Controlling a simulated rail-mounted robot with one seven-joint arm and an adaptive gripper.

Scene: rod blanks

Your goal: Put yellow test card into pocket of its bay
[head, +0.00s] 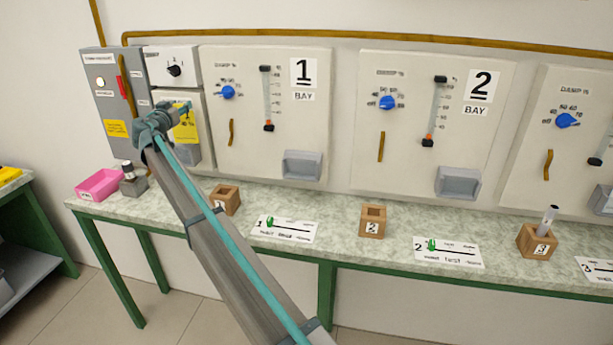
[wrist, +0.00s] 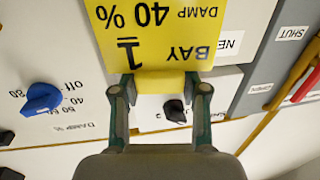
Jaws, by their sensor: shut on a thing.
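The yellow test card (wrist: 150,30) reads "BAY 1 DAMP 40 %" upside down in the wrist view. In the head view the card (head: 186,129) is in front of the small panel left of bay 1, just above a grey pocket (head: 191,155). I cannot tell whether its lower edge is inside that pocket. My gripper (head: 181,108) is shut on the card's top tab, and the wrist view shows both fingers (wrist: 160,88) around it. The bay 1 pocket (head: 302,166) is a grey tray low on the bay 1 panel, to the right, and looks empty.
The bay 1 panel has a blue knob (head: 228,92), a slider (head: 267,100) and a brown handle (head: 231,132). Bay 2 has its own pocket (head: 458,183). The bench (head: 340,225) holds wooden blocks, a pink tray (head: 99,185) and white label cards.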

